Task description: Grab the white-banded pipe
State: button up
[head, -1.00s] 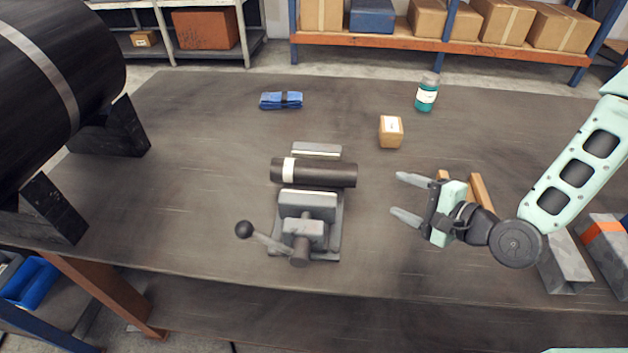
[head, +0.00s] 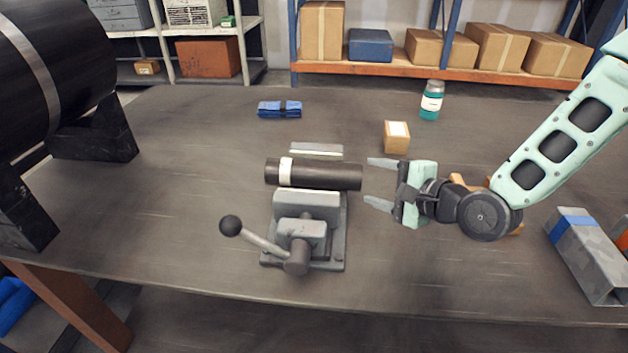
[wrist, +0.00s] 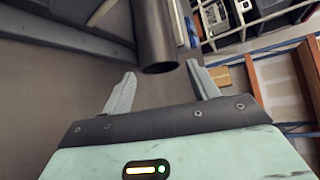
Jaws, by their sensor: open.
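The white-banded pipe (head: 325,175) is a short dark cylinder lying level across the jaws of a grey bench vise (head: 306,232), with its white band near its left end. My gripper (head: 372,182) is open and empty, just right of the pipe's right end, its fingers pointing left toward it. In the wrist view the pipe's end (wrist: 156,40) shows between and beyond the two open fingertips (wrist: 162,80), apart from them. The white band is not visible in the wrist view.
A small cardboard box (head: 396,138) stands behind my gripper. The vise handle (head: 231,226) sticks out front left.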

aim_at(356, 178)
jog(key=b+x, duration=0.1)
jog(key=x, duration=0.1)
jog(key=b+x, duration=0.1)
jog(key=x, duration=0.2)
jog(key=shift+s+a+f, duration=0.1)
jog(key=shift+s+a, duration=0.1)
jog(key=shift+s, duration=0.1)
jog(key=shift+w+a, duration=0.2)
jog(key=shift+w, duration=0.05)
jog(key=c, duration=1.1)
